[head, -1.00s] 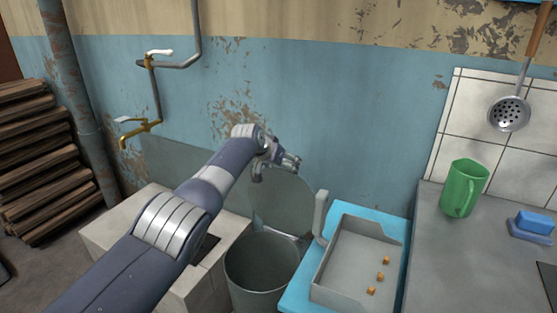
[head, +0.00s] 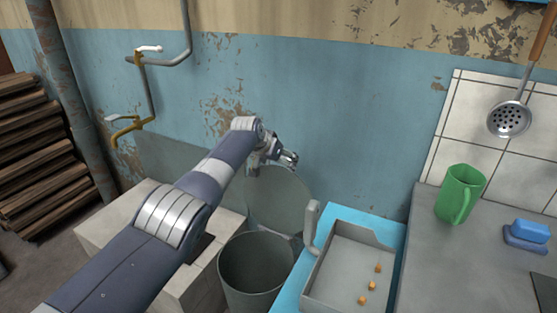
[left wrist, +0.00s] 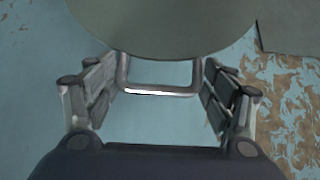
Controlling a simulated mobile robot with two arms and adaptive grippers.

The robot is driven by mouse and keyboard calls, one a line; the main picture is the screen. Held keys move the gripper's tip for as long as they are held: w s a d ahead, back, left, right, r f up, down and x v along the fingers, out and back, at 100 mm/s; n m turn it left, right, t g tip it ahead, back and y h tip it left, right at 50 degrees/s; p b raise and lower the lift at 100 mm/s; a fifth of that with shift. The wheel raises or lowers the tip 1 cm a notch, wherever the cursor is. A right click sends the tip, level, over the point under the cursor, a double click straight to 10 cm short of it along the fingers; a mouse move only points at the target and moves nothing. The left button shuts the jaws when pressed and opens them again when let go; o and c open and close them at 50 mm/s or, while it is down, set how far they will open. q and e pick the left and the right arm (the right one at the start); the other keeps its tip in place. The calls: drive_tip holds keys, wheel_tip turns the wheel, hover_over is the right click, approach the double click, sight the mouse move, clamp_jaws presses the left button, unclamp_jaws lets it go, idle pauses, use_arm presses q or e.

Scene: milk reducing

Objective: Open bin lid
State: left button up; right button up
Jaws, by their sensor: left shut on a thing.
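The grey round bin (head: 256,268) stands on the floor with its mouth uncovered. Its lid (head: 280,200) stands up nearly vertical behind the mouth, close to the blue wall. My left gripper (head: 286,158) is at the lid's top edge. My right gripper is not in view.
A pale block (head: 120,218) stands left of the bin, partly behind my arm. A blue stand with a grey tray (head: 340,262) holding small orange cubes is close on the right. A counter (head: 430,255) with a green mug (head: 460,193) is further right.

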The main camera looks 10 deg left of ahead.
use_arm(q)
drive_tip(key=shift+w+r, duration=0.2)
drive_tip(key=shift+r, duration=0.3)
drive_tip(key=o, duration=1.4)
drive_tip(key=shift+a, duration=0.1)
drive_tip(key=shift+o, duration=0.5)
drive_tip(key=shift+s, duration=0.25)
drive_tip(key=shift+f, duration=0.3)
drive_tip(key=shift+s+r, duration=0.1)
drive_tip(key=shift+r, duration=0.1)
drive_tip(key=v, duration=1.1)
drive_tip(key=shift+s+r, duration=0.15)
drive_tip(key=shift+s, duration=0.05)
drive_tip(key=shift+a, duration=0.1)
